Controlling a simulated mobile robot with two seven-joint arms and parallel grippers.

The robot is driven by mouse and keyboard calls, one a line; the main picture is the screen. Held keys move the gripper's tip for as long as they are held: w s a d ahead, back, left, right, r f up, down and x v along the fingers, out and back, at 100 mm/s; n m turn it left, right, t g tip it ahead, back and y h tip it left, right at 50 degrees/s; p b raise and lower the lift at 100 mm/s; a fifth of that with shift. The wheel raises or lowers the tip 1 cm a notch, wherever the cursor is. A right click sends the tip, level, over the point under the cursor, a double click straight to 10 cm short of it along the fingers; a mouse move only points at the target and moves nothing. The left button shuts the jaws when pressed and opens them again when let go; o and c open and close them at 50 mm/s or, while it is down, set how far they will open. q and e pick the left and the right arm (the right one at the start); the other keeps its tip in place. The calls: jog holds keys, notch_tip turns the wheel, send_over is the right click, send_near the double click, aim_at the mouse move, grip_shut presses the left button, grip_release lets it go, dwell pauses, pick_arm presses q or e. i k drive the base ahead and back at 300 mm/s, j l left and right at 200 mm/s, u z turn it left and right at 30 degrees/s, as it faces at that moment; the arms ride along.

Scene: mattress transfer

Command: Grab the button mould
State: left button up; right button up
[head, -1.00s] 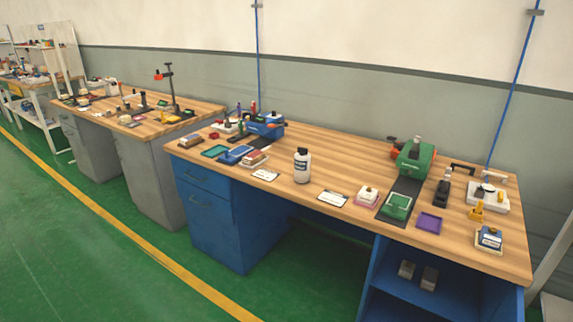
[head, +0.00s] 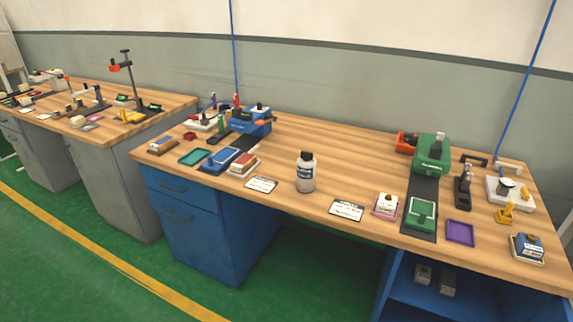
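No object here is clearly readable as the button mould; labels are too small to read. Candidates stand on the wooden bench top: a green block with a pale top (head: 421,212) on a black strip, a small white block on a pink base (head: 386,204), and a blue-and-white block with a dark knob (head: 528,247) at the right front corner. A blue tray-like piece (head: 220,159) lies at the left part of the bench. Neither of my grippers is in view.
The blue workbench (head: 330,158) has a white bottle (head: 306,172), cards (head: 346,210), a purple tray (head: 460,232) and a green machine (head: 431,152). A grey bench (head: 110,172) stands left. Green floor (head: 60,255) is open in front.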

aim_at(306, 171)
jog(key=i+j, duration=0.2)
jog(key=i, duration=0.15)
jog(key=i+j+u, duration=0.1)
jog(key=i, duration=0.3)
jog(key=i+j, duration=0.3)
jog(key=i+u, duration=0.05)
